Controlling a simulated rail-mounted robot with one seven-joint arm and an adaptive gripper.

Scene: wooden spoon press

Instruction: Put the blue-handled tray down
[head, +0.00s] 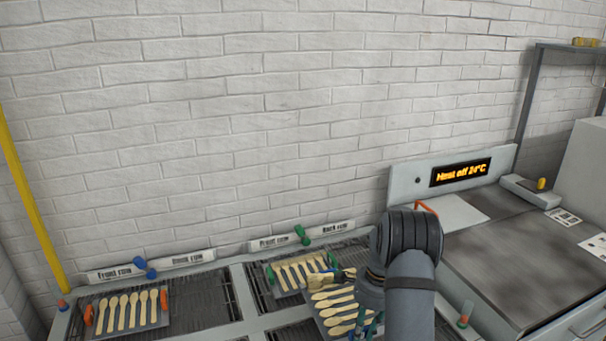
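A grey tray of wooden spoons (336,312) is at the lower middle, partly behind my arm. A blue-green handle (373,326) shows at its lower right; I take it as the blue-handled tray. It overlaps the near edge of a green-handled tray of spoons (297,273) in the picture. Whether it is held or resting is not clear. My gripper (341,276) is at its far end, mostly hidden by my wrist. Its fingers' opening and their contact with a handle cannot be made out.
An orange-handled tray of spoons (127,313) lies on the left rack (203,299), with bare mesh to its right. Row signs (302,235) with coloured knobs stand behind the racks. The press table (520,265) at right has a display reading "Heat off 24°C" (460,172).

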